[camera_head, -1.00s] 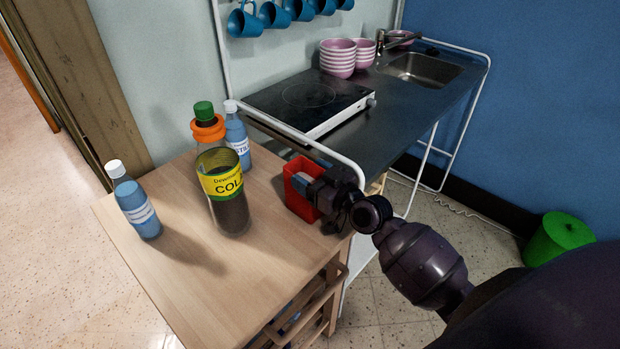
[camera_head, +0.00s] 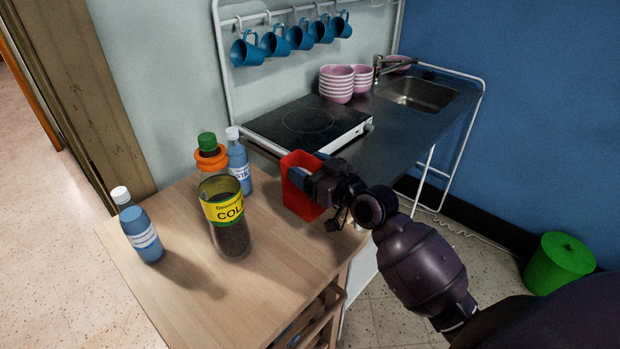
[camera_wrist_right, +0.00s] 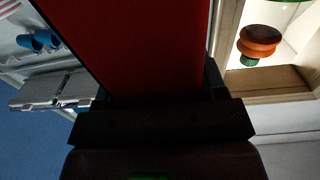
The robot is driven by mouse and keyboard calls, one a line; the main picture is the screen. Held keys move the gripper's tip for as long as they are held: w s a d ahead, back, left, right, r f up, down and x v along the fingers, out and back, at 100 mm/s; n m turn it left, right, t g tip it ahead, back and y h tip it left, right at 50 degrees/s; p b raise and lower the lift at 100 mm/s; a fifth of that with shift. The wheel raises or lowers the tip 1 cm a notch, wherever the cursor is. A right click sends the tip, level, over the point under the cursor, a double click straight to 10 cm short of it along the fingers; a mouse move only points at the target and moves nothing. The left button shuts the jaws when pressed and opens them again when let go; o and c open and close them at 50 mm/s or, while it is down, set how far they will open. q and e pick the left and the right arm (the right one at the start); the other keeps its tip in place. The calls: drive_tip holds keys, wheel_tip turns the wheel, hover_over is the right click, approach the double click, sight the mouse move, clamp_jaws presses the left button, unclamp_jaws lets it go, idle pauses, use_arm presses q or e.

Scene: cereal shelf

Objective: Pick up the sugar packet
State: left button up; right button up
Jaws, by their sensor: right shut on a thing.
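The sugar packet, a plain red box (camera_head: 296,205), is upright near the right back edge of the wooden table (camera_head: 190,300). My right gripper (camera_head: 308,182) is shut around its upper part, coming from the right. The packet looks raised slightly off the tabletop; its base is hard to judge against the wood. In the right wrist view the red packet (camera_wrist_right: 135,45) fills the space between the dark fingers (camera_wrist_right: 150,95). My left gripper is not in view.
A cola container (camera_head: 228,225), an orange-collared bottle (camera_head: 210,160) and two blue bottles (camera_head: 240,165) (camera_head: 142,235) stand left of the packet. Behind are a hotplate (camera_head: 310,125), pink bowls (camera_head: 337,85) and hanging blue mugs (camera_head: 300,38). A metal rail (camera_head: 219,80) stands close behind.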

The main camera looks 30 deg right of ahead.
wheel_tip(320, 180, up, 10)
drive_tip(key=p, duration=0.1)
idle(0.7)
drive_tip(key=shift+r, duration=0.15)
